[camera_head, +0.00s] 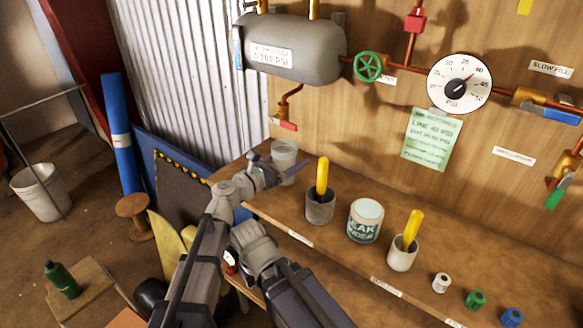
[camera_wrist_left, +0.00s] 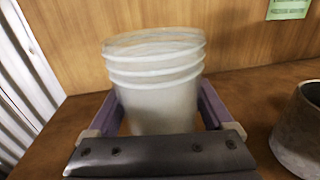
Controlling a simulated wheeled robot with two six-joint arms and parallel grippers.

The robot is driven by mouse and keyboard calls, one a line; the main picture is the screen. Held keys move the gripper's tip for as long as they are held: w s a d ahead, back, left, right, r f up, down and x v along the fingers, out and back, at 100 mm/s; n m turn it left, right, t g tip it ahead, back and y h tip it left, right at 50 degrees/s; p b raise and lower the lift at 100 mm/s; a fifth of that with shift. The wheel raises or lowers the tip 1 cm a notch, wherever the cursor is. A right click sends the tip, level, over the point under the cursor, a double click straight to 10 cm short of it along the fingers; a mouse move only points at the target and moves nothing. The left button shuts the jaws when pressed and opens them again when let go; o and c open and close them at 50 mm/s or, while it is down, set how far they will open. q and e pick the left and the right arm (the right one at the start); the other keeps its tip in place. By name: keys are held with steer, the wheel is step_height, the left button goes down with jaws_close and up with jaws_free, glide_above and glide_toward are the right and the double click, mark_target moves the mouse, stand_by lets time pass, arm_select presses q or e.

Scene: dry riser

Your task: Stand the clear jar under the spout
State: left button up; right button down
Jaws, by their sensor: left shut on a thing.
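The clear jar (camera_head: 285,154), a pale see-through cup with ridges near its rim, is upright at the left end of the bench. My left gripper (camera_head: 277,169) is shut on it, and its purple fingers lie along both sides of the jar (camera_wrist_left: 155,85) in the left wrist view. The copper spout (camera_head: 284,108) with a red handle hangs from the grey tank. It appears just above the jar in the head view; I cannot tell whether they line up in depth. The jar's base is hidden by the gripper. My right gripper is not in view.
On the bench (camera_head: 340,262), a grey cup with a yellow handle (camera_head: 320,205) stands right of the jar. A leak finder tin (camera_head: 365,220) and another yellow-handled cup (camera_head: 403,253) are farther right. The corrugated metal wall (camera_head: 190,70) is to the left.

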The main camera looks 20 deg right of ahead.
arm_select(q)
steer(key=shift+f, duration=0.7)
steer(key=shift+r, duration=0.15)
steer(key=o, duration=1.2)
steer(key=shift+o, duration=0.2)
